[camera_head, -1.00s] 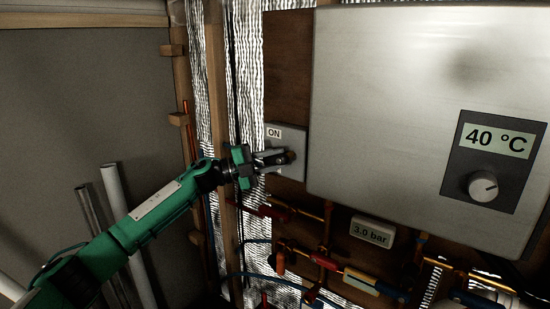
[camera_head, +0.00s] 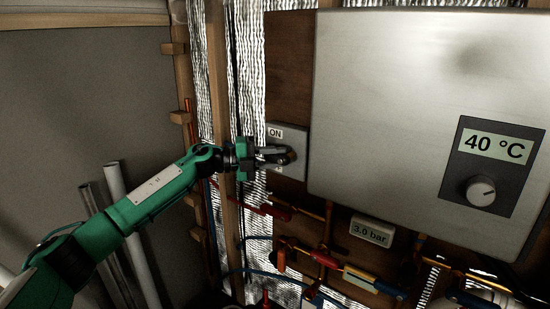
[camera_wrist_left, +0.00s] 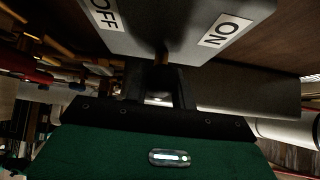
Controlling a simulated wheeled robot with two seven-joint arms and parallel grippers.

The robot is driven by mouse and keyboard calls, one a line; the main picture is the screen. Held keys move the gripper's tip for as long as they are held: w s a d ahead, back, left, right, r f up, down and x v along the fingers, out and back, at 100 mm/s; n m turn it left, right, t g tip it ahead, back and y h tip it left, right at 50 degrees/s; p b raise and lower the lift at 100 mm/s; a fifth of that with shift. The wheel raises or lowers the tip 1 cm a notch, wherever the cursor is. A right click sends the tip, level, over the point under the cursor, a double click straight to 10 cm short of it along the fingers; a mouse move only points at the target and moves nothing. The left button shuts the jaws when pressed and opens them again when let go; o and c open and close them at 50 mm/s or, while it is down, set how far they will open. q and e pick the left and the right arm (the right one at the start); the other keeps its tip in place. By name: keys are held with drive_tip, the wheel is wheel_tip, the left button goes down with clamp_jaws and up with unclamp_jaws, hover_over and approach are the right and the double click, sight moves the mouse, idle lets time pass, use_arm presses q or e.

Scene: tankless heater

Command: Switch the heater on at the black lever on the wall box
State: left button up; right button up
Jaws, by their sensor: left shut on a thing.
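The grey wall box (camera_head: 296,136) is mounted left of the heater, with an ON label (camera_head: 275,133) near its top. In the left wrist view the box (camera_wrist_left: 170,25) shows an OFF label (camera_wrist_left: 104,14) on the left and an ON label (camera_wrist_left: 225,30) on the right. My left gripper (camera_head: 282,155) is at the front of the box, shut on the black lever. The fingers hide most of the lever, so its exact angle is hard to tell. In the wrist view the gripper (camera_wrist_left: 160,88) reaches the box face between the two labels. My right gripper is out of view.
The large heater casing (camera_head: 410,80) is right of the box, with a 40 °C display (camera_head: 495,146) and a knob (camera_head: 481,191). Below are a 3.0 bar gauge (camera_head: 371,232) and several pipes and valves. A wooden stud (camera_head: 217,80) stands to the left.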

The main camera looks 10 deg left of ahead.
use_arm(q)
drive_tip(key=o, duration=1)
drive_tip(key=shift+s+a+f+b, duration=0.1)
drive_tip(key=shift+s+a+b, duration=0.05)
drive_tip(key=shift+a+b, duration=0.25)
drive_tip(key=b+v, duration=0.5)
drive_tip(key=v, duration=0.8)
drive_tip(key=shift+d, duration=0.1)
